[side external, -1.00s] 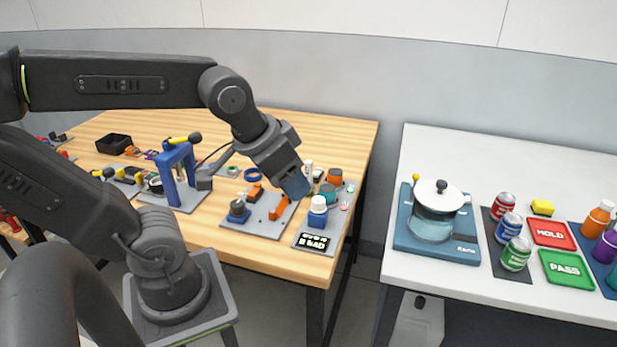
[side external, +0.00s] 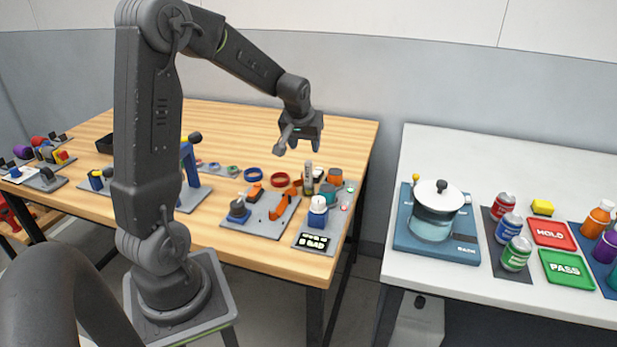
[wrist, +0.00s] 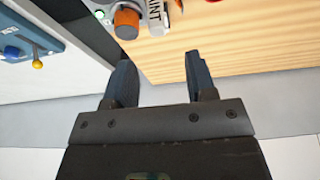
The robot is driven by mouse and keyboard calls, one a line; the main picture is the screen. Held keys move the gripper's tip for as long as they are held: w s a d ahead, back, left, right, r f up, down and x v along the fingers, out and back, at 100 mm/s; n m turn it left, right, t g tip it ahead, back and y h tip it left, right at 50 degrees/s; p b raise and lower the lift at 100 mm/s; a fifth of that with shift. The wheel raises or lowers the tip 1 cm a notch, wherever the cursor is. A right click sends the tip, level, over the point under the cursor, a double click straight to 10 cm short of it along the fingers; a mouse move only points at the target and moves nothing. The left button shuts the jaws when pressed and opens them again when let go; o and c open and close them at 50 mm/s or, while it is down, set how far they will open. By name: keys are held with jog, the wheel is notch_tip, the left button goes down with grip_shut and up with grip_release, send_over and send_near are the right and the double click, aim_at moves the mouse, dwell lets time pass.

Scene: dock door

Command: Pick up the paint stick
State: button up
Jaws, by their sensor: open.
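The paint stick (side external: 308,180) stands upright as a slim greyish cylinder among small containers near the right end of the wooden table. In the wrist view, a pale cylinder with partly visible lettering (wrist: 156,14) at the top edge appears to be this stick, cut off by the frame. My gripper (side external: 299,146) is raised above and slightly behind the stick, apart from it. In the wrist view my gripper (wrist: 160,65) has its two dark fingers spread with nothing between them.
An orange-topped jar (side external: 334,177) stands close beside the stick, and a blue-and-white bottle (side external: 318,211) stands in front. A grey plate (side external: 243,222) with fixtures lies to the left. A white table (side external: 375,262) with a pot (side external: 432,229) is across a gap on the right.

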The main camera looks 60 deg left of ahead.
aim_at(308, 161)
jog(key=x, duration=0.4)
jog(key=shift+f, duration=0.25)
jog(key=shift+d+x, duration=0.1)
jog(key=shift+x, duration=1.25)
jog(key=shift+d+x, duration=0.15)
jog(key=shift+x, duration=1.2)
jog(key=shift+s, duration=0.1)
jog(key=shift+c, duration=0.3)
grip_shut()
